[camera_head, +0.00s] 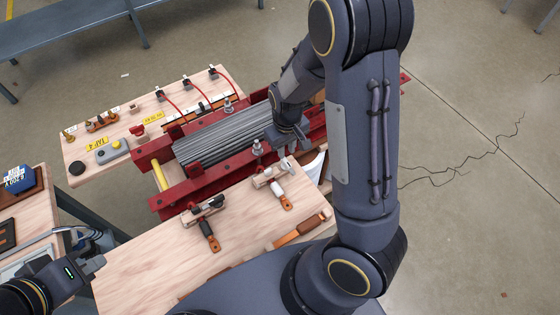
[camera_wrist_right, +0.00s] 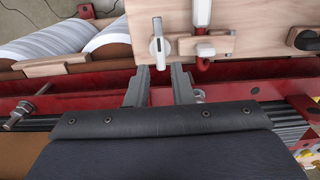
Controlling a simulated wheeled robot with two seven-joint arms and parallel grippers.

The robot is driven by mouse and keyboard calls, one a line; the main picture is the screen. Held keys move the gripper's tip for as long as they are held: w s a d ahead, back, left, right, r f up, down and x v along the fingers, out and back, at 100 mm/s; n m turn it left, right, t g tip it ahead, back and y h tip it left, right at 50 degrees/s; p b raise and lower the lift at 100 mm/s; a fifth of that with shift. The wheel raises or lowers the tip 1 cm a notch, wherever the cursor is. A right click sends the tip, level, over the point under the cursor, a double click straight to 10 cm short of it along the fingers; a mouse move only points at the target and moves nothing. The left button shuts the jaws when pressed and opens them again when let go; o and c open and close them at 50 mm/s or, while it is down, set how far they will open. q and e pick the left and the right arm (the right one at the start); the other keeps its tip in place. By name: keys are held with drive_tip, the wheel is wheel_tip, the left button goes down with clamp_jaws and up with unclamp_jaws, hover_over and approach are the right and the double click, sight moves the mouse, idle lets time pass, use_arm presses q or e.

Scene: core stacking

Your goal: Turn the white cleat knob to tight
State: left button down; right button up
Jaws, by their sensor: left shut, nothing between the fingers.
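The white cleat knob (camera_wrist_right: 157,45) is a slim pale lever on the pale wooden board, beside a small wooden cleat block (camera_wrist_right: 205,46). In the head view the white cleat (camera_head: 264,179) sits at the board's right side. My right gripper (camera_wrist_right: 160,72) is open, with its two fingers apart. In the wrist view the knob's near end appears in the gap between the fingertips; I cannot tell whether they touch it. In the head view my right gripper (camera_head: 291,146) is just behind the cleat. My left gripper (camera_head: 98,264) is shut and empty at lower left.
A black cleat (camera_head: 205,208) stands on the same board (camera_head: 150,262), to the left. A red frame (camera_head: 190,190) holding grey core strips (camera_head: 225,135) lies behind, with upright bolts (camera_head: 257,147). A side bench (camera_head: 22,215) stands at far left.

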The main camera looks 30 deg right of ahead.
sight(286, 161)
wheel_tip(286, 161, down, 6)
drive_tip(key=shift+r, duration=0.1)
clamp_jaws()
